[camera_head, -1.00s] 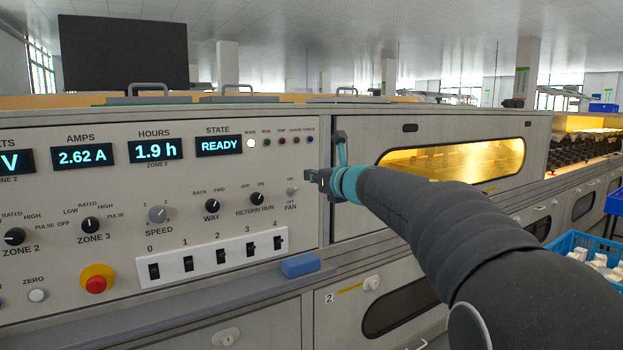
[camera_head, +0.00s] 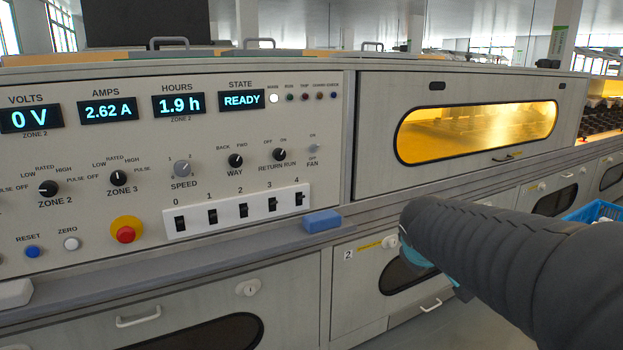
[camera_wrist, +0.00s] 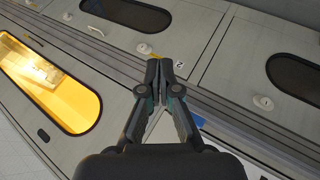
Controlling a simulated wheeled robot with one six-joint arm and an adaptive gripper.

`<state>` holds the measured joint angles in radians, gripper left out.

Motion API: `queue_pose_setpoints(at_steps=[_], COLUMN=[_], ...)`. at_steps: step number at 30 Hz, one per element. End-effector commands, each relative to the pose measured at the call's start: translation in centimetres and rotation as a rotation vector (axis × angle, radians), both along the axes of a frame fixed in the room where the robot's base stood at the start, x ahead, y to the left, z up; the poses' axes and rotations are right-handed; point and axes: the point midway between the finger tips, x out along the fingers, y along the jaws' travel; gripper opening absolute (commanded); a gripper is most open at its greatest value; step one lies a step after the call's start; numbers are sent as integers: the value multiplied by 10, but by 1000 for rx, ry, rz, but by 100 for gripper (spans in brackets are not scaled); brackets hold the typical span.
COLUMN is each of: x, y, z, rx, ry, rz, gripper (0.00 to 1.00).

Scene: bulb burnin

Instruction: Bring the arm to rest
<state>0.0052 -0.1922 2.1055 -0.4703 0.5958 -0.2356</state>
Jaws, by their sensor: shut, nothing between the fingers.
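My arm reaches in from the right of the head view, in front of the lower cabinet doors.
A blue block (camera_head: 322,221) lies on the ledge below the switches. A red stop button (camera_head: 126,235) sits on the panel. A lit yellow window (camera_head: 475,131) is behind the arm. A blue crate (camera_head: 597,212) stands at the right edge.

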Motion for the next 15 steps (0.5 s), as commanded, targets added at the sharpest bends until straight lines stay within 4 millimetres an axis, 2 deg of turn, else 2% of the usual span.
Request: queue_pose_setpoints(at_steps=[1,3,6,9,12,15], x=[-31,-73,-128,-174,-207,-224], y=[4,12,26,42,54,59], z=[-11,-27,-47,-61,-69,-69], rx=[82,198,337,444,512,546], ry=[32,84,151,199,213,184], rz=[-79,-192,-319,-396,-415,-410], gripper=[0,0,0,0,0,0])
